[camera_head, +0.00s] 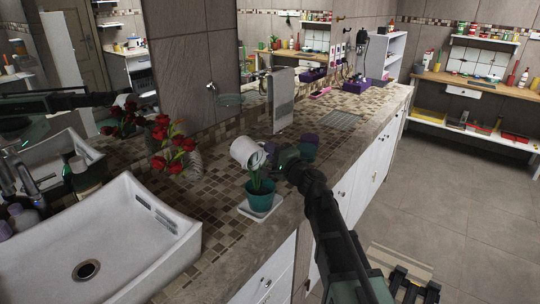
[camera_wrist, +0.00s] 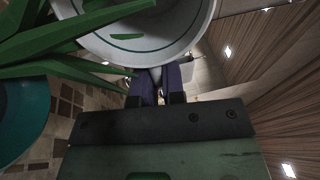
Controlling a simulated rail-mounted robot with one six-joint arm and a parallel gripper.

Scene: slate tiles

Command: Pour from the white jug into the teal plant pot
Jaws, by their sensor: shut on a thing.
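The white jug (camera_head: 245,152) is held in the air, tipped steeply, with its mouth facing down and to the right over the plant. The teal plant pot (camera_head: 259,195) stands upright on a white saucer (camera_head: 261,208) on the counter, with green leaves rising close to the jug's mouth. My gripper (camera_head: 270,154) is shut on the jug from its right side. In the wrist view the jug's white rim (camera_wrist: 193,50) is just beyond my fingers (camera_wrist: 155,86), leaves cross at the left, and the pot (camera_wrist: 18,112) shows at the left edge. I cannot make out any stream.
A white sink (camera_head: 110,245) is at the left of the counter.

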